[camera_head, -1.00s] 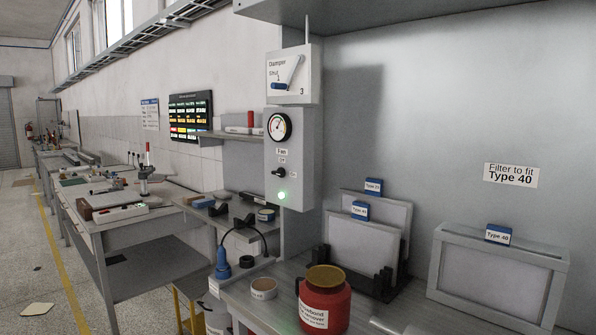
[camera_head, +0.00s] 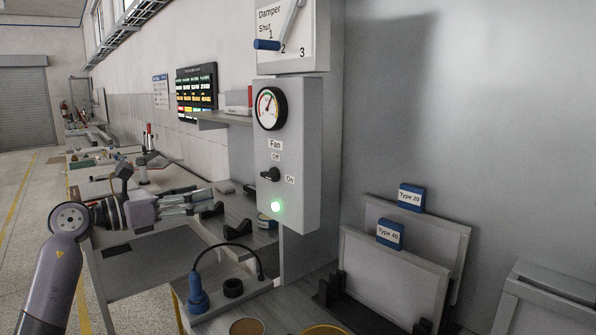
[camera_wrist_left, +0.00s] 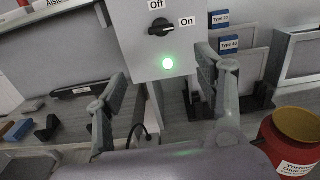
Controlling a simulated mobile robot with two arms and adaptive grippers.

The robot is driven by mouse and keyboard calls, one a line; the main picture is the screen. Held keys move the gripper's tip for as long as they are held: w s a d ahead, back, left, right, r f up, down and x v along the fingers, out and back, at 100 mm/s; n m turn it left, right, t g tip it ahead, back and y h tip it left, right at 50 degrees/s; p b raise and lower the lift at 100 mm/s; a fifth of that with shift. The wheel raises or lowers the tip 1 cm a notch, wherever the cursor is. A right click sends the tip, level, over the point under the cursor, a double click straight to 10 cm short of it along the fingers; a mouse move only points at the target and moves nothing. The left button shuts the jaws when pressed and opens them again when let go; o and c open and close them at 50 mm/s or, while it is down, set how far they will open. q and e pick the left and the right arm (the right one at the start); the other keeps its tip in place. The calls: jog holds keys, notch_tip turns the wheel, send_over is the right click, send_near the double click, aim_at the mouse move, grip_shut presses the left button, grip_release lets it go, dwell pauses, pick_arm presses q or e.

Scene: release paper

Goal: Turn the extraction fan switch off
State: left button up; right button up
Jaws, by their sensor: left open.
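The fan switch (camera_head: 270,174) is a small black rotary knob on the front of a grey wall box, between the labels Off and On. It also shows in the left wrist view (camera_wrist_left: 160,27), with its pointer toward On. The green lamp (camera_head: 277,206) below it is lit. My left gripper (camera_head: 208,202) comes in from the left, to the left of the box and apart from the knob. In the left wrist view its two fingers (camera_wrist_left: 160,95) are spread and empty, with the knob above and between them. My right gripper is not in view.
A round gauge (camera_head: 270,108) sits above the switch, and a damper lever (camera_head: 268,45) above that. Filters (camera_head: 392,275) stand in a black rack at right. A blue plug with a cable (camera_head: 198,295) and a red tub (camera_wrist_left: 292,140) stand below the box.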

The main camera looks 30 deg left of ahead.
pick_arm(q)
jog(key=r, duration=0.1)
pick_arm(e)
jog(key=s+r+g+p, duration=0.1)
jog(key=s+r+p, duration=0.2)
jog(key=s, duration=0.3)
pick_arm(q)
jog(key=p, duration=0.3)
send_near(265, 175)
jog(key=x, duration=0.8)
jog(key=shift+s+r, duration=0.1)
jog(key=shift+r, duration=0.05)
jog(key=shift+w+d+p, duration=0.15)
jog(key=shift+w+p, duration=0.1)
jog(key=shift+p, duration=0.05)
jog(key=c, duration=1.2)
jog(key=shift+o, duration=0.2)
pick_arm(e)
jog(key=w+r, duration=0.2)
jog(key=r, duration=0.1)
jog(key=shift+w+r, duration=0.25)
